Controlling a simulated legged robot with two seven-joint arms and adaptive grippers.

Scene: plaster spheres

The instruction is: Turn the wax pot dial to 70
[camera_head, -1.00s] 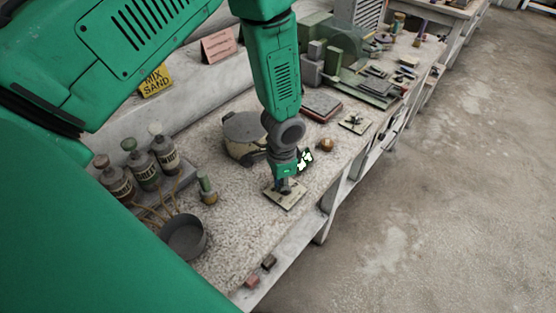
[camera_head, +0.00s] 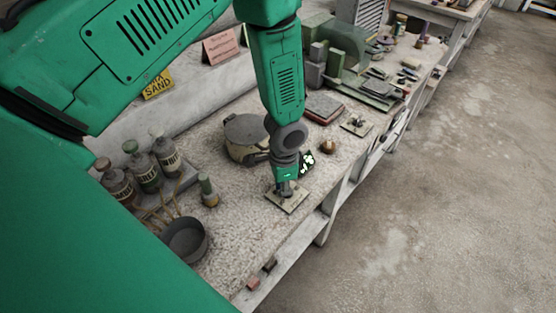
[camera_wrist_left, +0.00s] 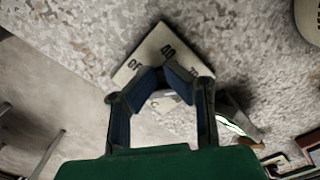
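A pale square dial plate (camera_head: 290,204) lies on the speckled bench near its front edge, in front of a lidded pot (camera_head: 247,139). My left gripper (camera_head: 284,190) points down at the plate's middle. The wrist view shows the same plate (camera_wrist_left: 160,44) with dark marks; "40" and part of "OFF" can be read, and another mark is partly covered. There, my left gripper's fingertips (camera_wrist_left: 161,74) are drawn close together over the plate's centre, around the hidden knob. The knob's pointer direction cannot be seen. My right gripper is not in view.
A second square plate with a dark knob (camera_head: 357,124) lies farther along the bench, beyond a small brown ball (camera_head: 327,146). Several bottles (camera_head: 143,170), a dark pan (camera_head: 184,239) and a green-topped small bottle (camera_head: 207,190) stand left. Two small blocks lie at the front edge.

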